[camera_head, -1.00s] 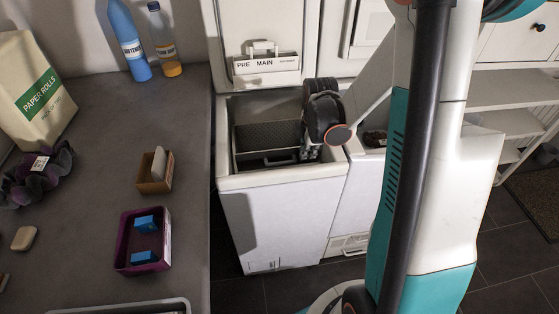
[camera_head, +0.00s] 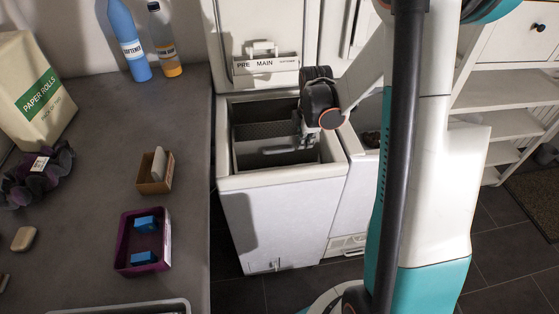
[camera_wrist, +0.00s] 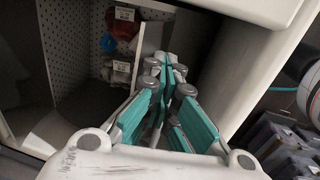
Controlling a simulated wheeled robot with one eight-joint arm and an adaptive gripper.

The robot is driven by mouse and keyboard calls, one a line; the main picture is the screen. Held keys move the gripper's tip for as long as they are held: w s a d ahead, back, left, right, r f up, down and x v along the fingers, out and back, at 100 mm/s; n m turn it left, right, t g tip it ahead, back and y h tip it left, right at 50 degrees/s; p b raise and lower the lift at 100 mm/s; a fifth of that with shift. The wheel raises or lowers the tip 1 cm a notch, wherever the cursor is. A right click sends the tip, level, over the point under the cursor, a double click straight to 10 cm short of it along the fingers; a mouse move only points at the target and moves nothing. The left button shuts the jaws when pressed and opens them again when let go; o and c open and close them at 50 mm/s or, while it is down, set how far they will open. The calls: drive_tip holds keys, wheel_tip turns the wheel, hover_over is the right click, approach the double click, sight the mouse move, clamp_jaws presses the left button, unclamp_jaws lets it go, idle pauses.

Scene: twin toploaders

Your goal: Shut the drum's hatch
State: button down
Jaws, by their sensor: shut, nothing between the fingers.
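The left toploader (camera_head: 283,182) stands with its lid (camera_head: 262,86) raised. Inside its opening is the drum, with a grey perforated surface (camera_head: 262,130). A light grey bar, apparently the hatch's edge (camera_head: 283,149), runs across the drum above a dark gap, so the hatch looks not flush; its exact angle is unclear. My gripper (camera_head: 303,142) reaches down into the opening at its right side, by the bar's right end. In the wrist view, my gripper's teal fingers (camera_wrist: 172,85) are shut and empty. A pale panel edge (camera_wrist: 148,50) is beside them; whether they touch is unclear.
Perforated walls (camera_wrist: 85,30) and a red item with a tag (camera_wrist: 122,22) show in the wrist view. The toploader's rim (camera_head: 285,177) surrounds my gripper closely. A second toploader (camera_head: 350,215) adjoins at right. A counter (camera_head: 95,240) with boxes and bottles is at left.

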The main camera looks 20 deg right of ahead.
drive_tip(key=shift+w, duration=0.2)
drive_tip(key=shift+w+d+f+b, duration=0.15)
drive_tip(key=shift+w+d+b, duration=0.1)
drive_tip(key=shift+w, duration=0.6)
drive_tip(key=shift+w+d+f+b, duration=0.15)
drive_tip(key=shift+w+d, duration=0.1)
drive_tip(key=shift+w, duration=0.65)
drive_tip(key=shift+w+d+f+b, duration=0.25)
drive_tip(key=shift+w+f+b, duration=0.15)
drive_tip(key=shift+w, duration=0.35)
drive_tip(key=shift+w+d+f+b, duration=0.2)
drive_tip(key=shift+w+f+b, duration=0.1)
drive_tip(key=shift+w+f, duration=0.3)
drive_tip(key=shift+w+r, duration=0.1)
drive_tip(key=shift+w+d+f+b, duration=0.2)
drive_tip(key=shift+w+f+b, duration=0.2)
drive_tip(key=shift+w+f, duration=0.25)
drive_tip(key=shift+w+d+f+b, duration=0.15)
drive_tip(key=shift+w+f+b, duration=0.3)
drive_tip(key=shift+f, duration=0.3)
drive_tip(key=shift+w+f, duration=0.1)
